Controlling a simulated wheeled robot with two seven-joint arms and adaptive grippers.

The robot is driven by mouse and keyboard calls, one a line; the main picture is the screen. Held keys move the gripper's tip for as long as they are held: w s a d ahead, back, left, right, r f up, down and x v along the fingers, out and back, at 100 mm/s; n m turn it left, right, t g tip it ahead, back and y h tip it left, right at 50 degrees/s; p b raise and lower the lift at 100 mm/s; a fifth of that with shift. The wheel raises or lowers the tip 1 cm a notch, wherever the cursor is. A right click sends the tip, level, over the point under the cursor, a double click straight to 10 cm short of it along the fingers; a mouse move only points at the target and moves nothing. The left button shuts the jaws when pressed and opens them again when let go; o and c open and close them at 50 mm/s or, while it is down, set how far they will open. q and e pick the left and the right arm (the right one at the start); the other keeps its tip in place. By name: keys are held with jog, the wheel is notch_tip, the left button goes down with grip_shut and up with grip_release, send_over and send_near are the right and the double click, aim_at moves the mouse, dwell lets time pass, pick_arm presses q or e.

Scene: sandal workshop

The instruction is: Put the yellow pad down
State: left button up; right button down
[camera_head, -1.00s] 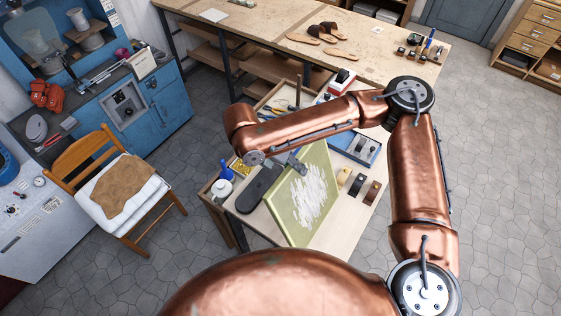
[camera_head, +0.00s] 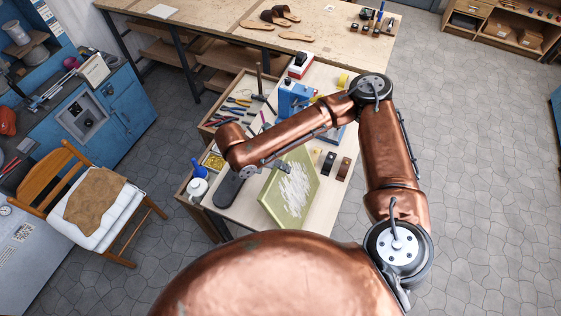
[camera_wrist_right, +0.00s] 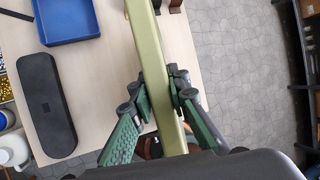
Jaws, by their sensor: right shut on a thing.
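The yellow pad (camera_head: 270,200), a flat greenish-yellow slab with a white scuffed patch on its face, is tilted up over the small worktable (camera_head: 317,225) in the head view. My right gripper (camera_head: 284,168) is shut on its upper edge. In the right wrist view the pad (camera_wrist_right: 148,50) shows edge-on between the two green-backed fingers (camera_wrist_right: 160,97). Its lower edge is close to the tabletop, but I cannot tell whether it touches. My left gripper is not in view.
A long dark pad (camera_head: 229,188) lies left of the yellow pad, with a white bottle (camera_head: 197,188) beyond it. Small blocks (camera_head: 344,169) stand to its right. A blue tray (camera_wrist_right: 65,20) lies behind. A chair (camera_head: 50,185) is further left.

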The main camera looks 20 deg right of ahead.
jog(key=shift+w+a+r, duration=0.1)
jog(key=shift+r, duration=0.05)
jog(key=c, duration=2.2)
grip_release()
jog(key=shift+f, duration=0.2)
jog(key=o, duration=0.4)
jog(key=shift+c, duration=0.2)
jog(key=shift+a+r, duration=0.3)
jog(key=shift+r, duration=0.2)
jog(key=b+v, duration=0.2)
jog(key=v, duration=0.9)
